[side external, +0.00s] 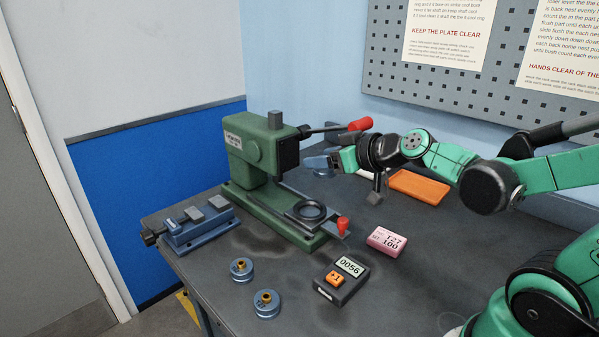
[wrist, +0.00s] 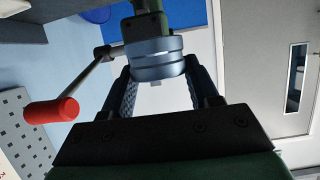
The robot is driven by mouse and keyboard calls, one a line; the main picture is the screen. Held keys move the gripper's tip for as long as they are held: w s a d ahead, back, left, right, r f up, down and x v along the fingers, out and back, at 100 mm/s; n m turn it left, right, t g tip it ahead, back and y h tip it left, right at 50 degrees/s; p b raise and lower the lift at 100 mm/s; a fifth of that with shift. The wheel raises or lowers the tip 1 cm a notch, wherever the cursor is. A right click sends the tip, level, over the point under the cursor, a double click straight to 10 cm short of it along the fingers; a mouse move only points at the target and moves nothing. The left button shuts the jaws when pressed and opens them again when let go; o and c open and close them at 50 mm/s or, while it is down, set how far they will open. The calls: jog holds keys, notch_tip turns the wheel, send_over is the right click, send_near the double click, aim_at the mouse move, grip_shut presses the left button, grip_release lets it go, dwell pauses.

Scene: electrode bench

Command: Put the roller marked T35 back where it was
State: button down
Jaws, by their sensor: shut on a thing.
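My gripper (side external: 340,160) is raised over the back of the bench, right of the green press (side external: 254,148). In the wrist view my gripper (wrist: 159,72) is shut on a round grey-blue metal roller (wrist: 157,56), with one finger on each side of it. No mark on this roller is readable. Two more grey-blue rollers with brass-coloured centres stand on the bench at the front left, one farther back (side external: 242,270) and one nearer (side external: 266,304). Their marks cannot be read either.
The press lever with its red grip (side external: 360,124) reaches close to my gripper. A ring-shaped plate (side external: 307,211) sits on the press base. A blue vise (side external: 198,222), a counter reading 0056 (side external: 342,280), a pink card (side external: 386,240) and an orange tray (side external: 418,187) stand around it.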

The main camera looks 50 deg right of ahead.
aim_at(317, 173)
jog(key=a, duration=0.6)
jog(key=d+f, duration=0.1)
jog(key=d, duration=0.1)
jog(key=w+d+f, duration=0.1)
jog(key=d, duration=0.1)
jog(key=d+f, duration=0.1)
jog(key=d, duration=0.1)
jog(key=shift+w+f, duration=0.3)
jog(key=shift+w, duration=0.05)
jog(key=s+d+f+n+g+y, duration=0.2)
jog(key=s+d+n+y, duration=0.2)
jog(key=d, duration=0.4)
jog(key=s+d+f+n+g+y, duration=0.2)
jog(key=s+d+f+n+y, duration=0.1)
jog(key=d+n+y, duration=0.3)
jog(key=shift+s+d+f+g, duration=0.25)
jog(key=shift+s+d+g, duration=0.1)
jog(key=shift+d, duration=0.9)
